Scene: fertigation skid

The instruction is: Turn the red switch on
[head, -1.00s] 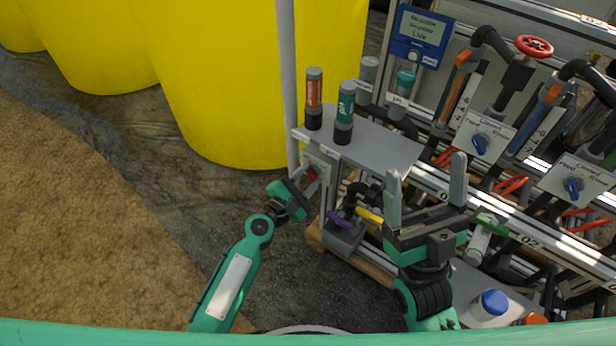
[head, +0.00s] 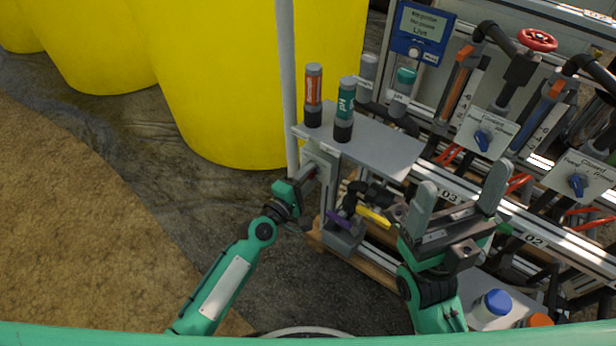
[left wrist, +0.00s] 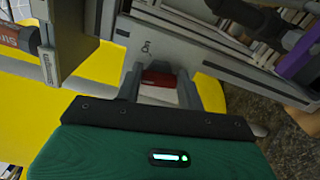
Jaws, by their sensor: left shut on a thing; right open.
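The red switch (left wrist: 158,78) sits on a grey box on the rack's side, between the two fingers of my left gripper (left wrist: 160,88) in the left wrist view. An "On" label shows just beyond it. In the head view my left gripper (head: 304,180) reaches the box at the rack's left end, and its fingers mostly hide the switch. The left gripper is shut on the red switch. My right gripper (head: 458,197) is open and empty, in front of the rack with its fingers pointing up.
Two pH bottles, orange-labelled (head: 313,95) and teal-labelled (head: 345,108), stand on the grey shelf (head: 375,148) above the switch. Yellow-handled (head: 373,217) and purple-handled valves are close to the right. A grey pole (head: 287,90) and yellow tanks (head: 220,80) stand behind.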

